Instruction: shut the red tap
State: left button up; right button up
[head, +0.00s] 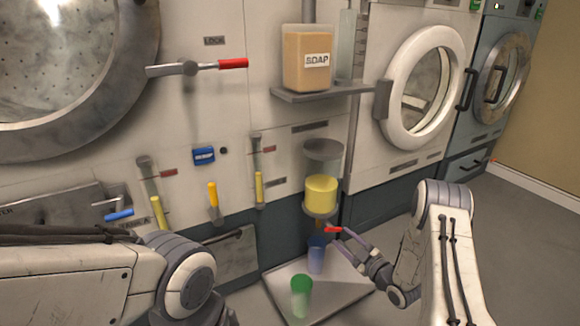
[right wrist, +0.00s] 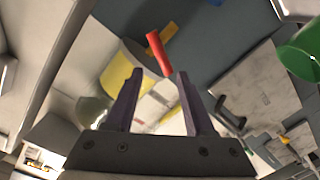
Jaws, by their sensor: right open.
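The red tap handle (head: 333,229) sits low on the dispenser with yellow contents (head: 321,195), beneath its tank. In the right wrist view the red handle (right wrist: 158,55) crosses a yellow spout (right wrist: 168,40), and its near end shows between my fingertips. My right gripper (head: 341,236) is open beside the handle, coming from the right. In the right wrist view, its two dark fingers (right wrist: 160,76) stand apart with nothing visibly clamped. I cannot tell whether either finger touches the handle. My left arm shows at the lower left, but its gripper is out of view.
A blue cup (head: 316,262) stands under the tap and a green cup (head: 301,292) nearer, both on a pale tray (head: 338,292). A soap container (head: 307,58) sits on a shelf (head: 335,93) above. Washer fronts and several levers line the wall. Floor at right is clear.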

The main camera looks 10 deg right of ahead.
jog(key=w+a+r+g+h+p, duration=0.1)
jog(key=a+r+g+p, duration=0.1)
jog(key=a+r+p, duration=0.45)
jog(key=w+a+r+g+h+p, duration=0.1)
jog(key=a+r+g+p, duration=0.25)
jog(key=r, duration=0.55)
jog(key=s+a+r+m+g+h+p, duration=0.1)
jog(key=s+a+r+p, duration=0.2)
jog(key=r, duration=0.3)
jog(key=s+a+r+m+g+h+p, duration=0.1)
jog(key=s+a+r+g+p, duration=0.1)
jog(key=s+a+r+p, duration=0.2)
jog(key=shift+s+a+r, duration=0.5)
jog(key=shift+s+r, duration=0.4)
jog(key=shift+r, duration=0.6)
